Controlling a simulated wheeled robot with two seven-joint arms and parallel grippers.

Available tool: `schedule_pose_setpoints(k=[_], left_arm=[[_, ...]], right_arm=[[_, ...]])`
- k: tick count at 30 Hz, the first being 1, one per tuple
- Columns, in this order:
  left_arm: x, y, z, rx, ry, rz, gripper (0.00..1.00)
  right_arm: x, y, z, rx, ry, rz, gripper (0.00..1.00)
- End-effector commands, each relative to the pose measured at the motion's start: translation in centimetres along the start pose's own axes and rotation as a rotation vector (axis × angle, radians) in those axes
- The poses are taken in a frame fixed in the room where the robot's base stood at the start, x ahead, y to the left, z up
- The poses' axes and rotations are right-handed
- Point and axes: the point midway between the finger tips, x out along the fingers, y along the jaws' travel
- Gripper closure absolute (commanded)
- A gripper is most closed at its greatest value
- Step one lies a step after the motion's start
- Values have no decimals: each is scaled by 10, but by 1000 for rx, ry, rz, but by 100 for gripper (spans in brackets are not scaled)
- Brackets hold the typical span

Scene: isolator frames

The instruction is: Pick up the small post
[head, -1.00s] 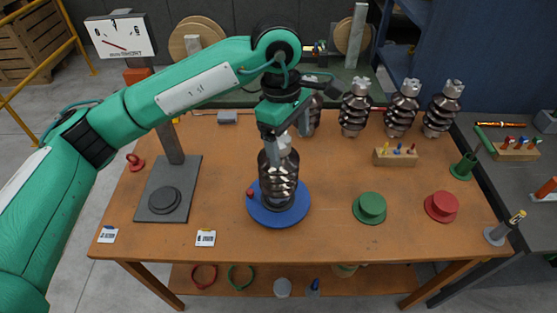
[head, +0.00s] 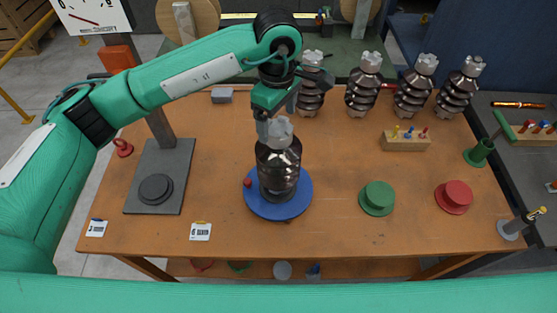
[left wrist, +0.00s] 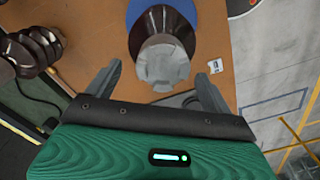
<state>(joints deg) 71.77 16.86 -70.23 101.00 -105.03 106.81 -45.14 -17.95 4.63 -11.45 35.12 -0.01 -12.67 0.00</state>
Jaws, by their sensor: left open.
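A dark, ribbed post with a grey notched cap (head: 278,165) stands upright on a round blue base (head: 303,205) near the table's middle. My left gripper (head: 276,108) is open just above and behind the cap. In the left wrist view the gripper's two fingers (left wrist: 157,72) are spread on either side of the grey cap (left wrist: 160,66), with a gap on each side. Several similar ribbed posts stand along the back, including one (head: 365,86) right of my gripper and one (head: 311,92) partly behind it. I cannot tell which is the small post by size.
A scale with a dark plate (head: 140,197) stands at left. A green flanged piece (head: 377,198) and a red one (head: 454,197) sit at right. A wooden block with coloured pegs (head: 406,144) lies behind them. White cards lie along the front edge. Bare tabletop lies between these.

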Motion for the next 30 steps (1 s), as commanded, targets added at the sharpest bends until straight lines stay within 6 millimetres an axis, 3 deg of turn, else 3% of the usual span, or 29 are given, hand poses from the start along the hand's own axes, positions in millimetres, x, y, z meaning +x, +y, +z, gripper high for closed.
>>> schedule_pose_setpoints(k=[8, 13, 22, 30], left_arm=[[27, -2, 4, 0, -2, -3, 16], [50, -2, 4, -1, -1, -1, 16], [54, -2, 4, 0, 0, 1, 16], [54, -2, 4, 0, 0, 1, 69]], right_arm=[[-6, 4, -27, 0, 35, 5, 64], [-3, 4, -23, 0, 30, 4, 64], [-3, 2, -14, 0, 19, 2, 64], [-3, 1, -15, 0, 19, 1, 64]])
